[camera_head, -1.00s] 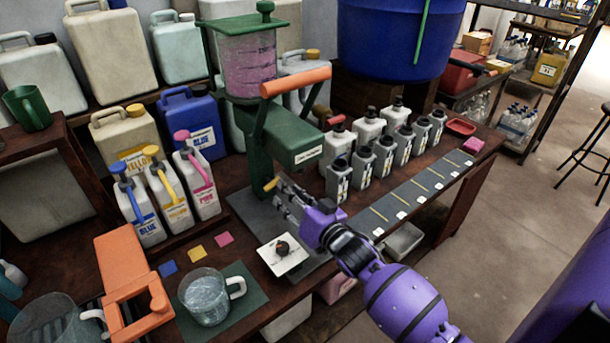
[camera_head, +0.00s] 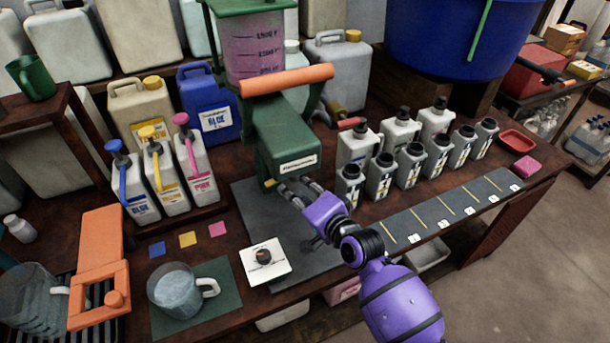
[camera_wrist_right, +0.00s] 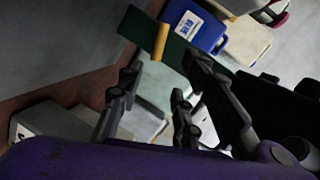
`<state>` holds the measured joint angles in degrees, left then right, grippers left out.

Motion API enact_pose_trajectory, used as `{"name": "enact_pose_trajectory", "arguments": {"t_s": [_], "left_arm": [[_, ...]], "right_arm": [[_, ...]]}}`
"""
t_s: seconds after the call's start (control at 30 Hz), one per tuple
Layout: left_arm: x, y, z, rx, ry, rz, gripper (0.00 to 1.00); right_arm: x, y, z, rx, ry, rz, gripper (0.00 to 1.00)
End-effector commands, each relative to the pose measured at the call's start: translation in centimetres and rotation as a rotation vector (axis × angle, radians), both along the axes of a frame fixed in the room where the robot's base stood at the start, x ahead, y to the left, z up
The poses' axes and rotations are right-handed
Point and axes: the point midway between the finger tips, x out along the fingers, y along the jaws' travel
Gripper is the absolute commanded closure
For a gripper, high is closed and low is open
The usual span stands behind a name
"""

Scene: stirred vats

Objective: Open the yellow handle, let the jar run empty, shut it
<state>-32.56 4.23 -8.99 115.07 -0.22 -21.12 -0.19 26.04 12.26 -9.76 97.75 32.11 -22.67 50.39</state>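The green dispenser (camera_head: 285,135) stands at the back middle of the bench, with a clear jar (camera_head: 257,50) of pink liquid on top. Its small yellow handle (camera_head: 270,183) sits low at the front, and also shows as a yellow bar in the right wrist view (camera_wrist_right: 160,42). My right gripper (camera_head: 298,186) is just right of the handle, apart from it as far as I can tell. In the right wrist view its fingers (camera_wrist_right: 160,85) are spread with nothing between them, and the yellow handle lies beyond the tips. My left gripper is not in view.
An orange bar (camera_head: 287,79) crosses the dispenser's front above my gripper. A white plate with a dark knob (camera_head: 264,257) lies in front. A glass mug (camera_head: 180,290) stands on a dark mat, left. Several bottles (camera_head: 410,160) stand close to the right.

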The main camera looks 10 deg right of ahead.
Motion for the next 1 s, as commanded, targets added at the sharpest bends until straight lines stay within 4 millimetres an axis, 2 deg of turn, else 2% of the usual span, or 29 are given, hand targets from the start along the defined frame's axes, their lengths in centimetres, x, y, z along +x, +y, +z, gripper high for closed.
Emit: {"name": "enact_pose_trajectory", "arguments": {"t_s": [0.17, 0.6, 0.97, 1.0], "left_arm": [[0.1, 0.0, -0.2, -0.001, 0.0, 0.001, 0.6], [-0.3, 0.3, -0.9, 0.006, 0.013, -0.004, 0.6], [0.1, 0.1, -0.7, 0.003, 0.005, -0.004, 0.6], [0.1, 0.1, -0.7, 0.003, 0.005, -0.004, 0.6]], "right_arm": [[0.3, 0.8, -0.8, 0.042, 0.052, 0.01, 0.67], [5.7, 3.5, -2.5, 0.039, 0.05, 0.008, 0.67], [6.3, 3.9, -2.6, 0.038, 0.049, 0.007, 0.67], [6.3, 3.9, -2.6, 0.038, 0.049, 0.007, 0.69]]}}
